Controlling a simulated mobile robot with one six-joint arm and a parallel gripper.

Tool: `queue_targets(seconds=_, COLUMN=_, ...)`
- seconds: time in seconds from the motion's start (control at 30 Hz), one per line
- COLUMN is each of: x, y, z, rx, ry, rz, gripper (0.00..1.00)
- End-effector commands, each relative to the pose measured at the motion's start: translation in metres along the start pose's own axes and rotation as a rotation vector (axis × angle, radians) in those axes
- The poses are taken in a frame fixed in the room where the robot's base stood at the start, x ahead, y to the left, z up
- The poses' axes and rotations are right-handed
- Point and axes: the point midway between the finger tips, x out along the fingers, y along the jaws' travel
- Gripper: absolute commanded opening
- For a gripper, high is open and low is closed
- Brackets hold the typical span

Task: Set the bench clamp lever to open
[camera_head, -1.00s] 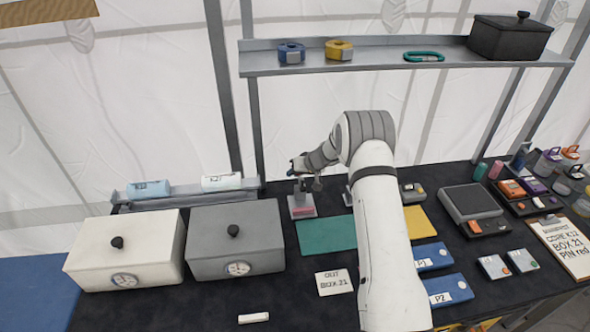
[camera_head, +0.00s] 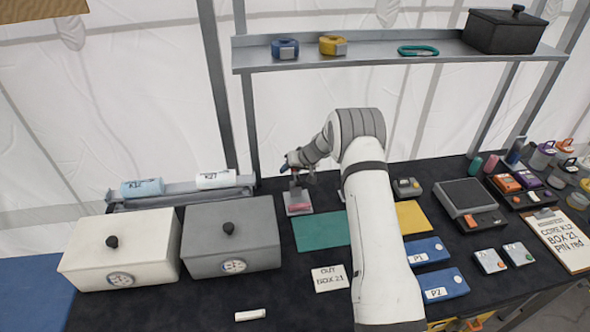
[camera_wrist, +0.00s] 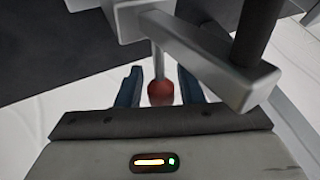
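The bench clamp (camera_head: 299,207) stands on the dark bench, left of my arm and behind the green mat, with a pink-red patch at its base. In the wrist view its grey metal body (camera_wrist: 205,58) crosses the upper middle. A thin lever ending in a red knob (camera_wrist: 160,93) reaches down from it. My gripper (camera_wrist: 159,86) is open, with one blue finger on each side of the red knob. Gaps show between the knob and both fingers. In the head view my gripper (camera_head: 292,166) is just above the clamp; the lever is too small to make out there.
A dark post (camera_wrist: 258,30) stands close on the right in the wrist view. The grey box (camera_head: 230,255) and white box (camera_head: 120,265) sit left of the clamp. A green mat (camera_head: 322,232) lies in front. A shelf (camera_head: 390,56) spans above the back.

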Motion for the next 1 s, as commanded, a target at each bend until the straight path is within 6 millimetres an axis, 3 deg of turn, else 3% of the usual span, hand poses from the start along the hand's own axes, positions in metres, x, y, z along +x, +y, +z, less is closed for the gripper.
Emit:
queue_targets(seconds=0.37, x=-0.003, y=0.001, z=0.000, rx=0.001, ry=-0.001, rz=0.000, gripper=0.41)
queue_targets(seconds=0.8, x=-0.066, y=0.001, z=0.000, rx=0.002, ry=0.001, rz=0.000, gripper=0.41)
queue_targets(seconds=1.0, x=-0.078, y=0.000, z=0.000, rx=0.000, ry=-0.001, rz=0.000, gripper=0.41)
